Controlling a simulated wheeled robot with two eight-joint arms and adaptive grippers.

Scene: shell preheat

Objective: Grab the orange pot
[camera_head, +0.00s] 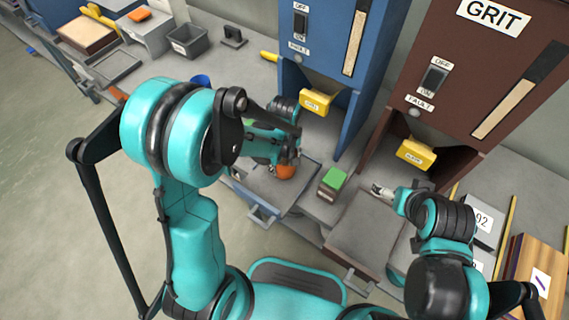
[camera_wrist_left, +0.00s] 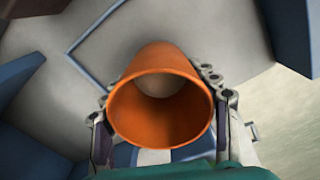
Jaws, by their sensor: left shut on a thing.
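The orange pot (camera_head: 285,171) is at my left gripper in the head view, above a grey tray in front of the blue machine. In the left wrist view the orange pot (camera_wrist_left: 160,108) shows its round open mouth, with a pale patch inside. My left gripper (camera_wrist_left: 163,105) has a finger on each side of the pot and is shut on it. My left arm hides part of the pot in the head view. My right gripper (camera_head: 385,192) is over the counter in front of the brown machine, away from the pot; its fingers are too small to judge.
The blue machine (camera_head: 341,62) and the brown GRIT machine (camera_head: 450,75) stand behind the counter. A green block (camera_head: 334,177) lies just right of the pot. A grey tray (camera_head: 262,186) is under my left gripper. A dark grey bin (camera_head: 189,41) stands at the back left.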

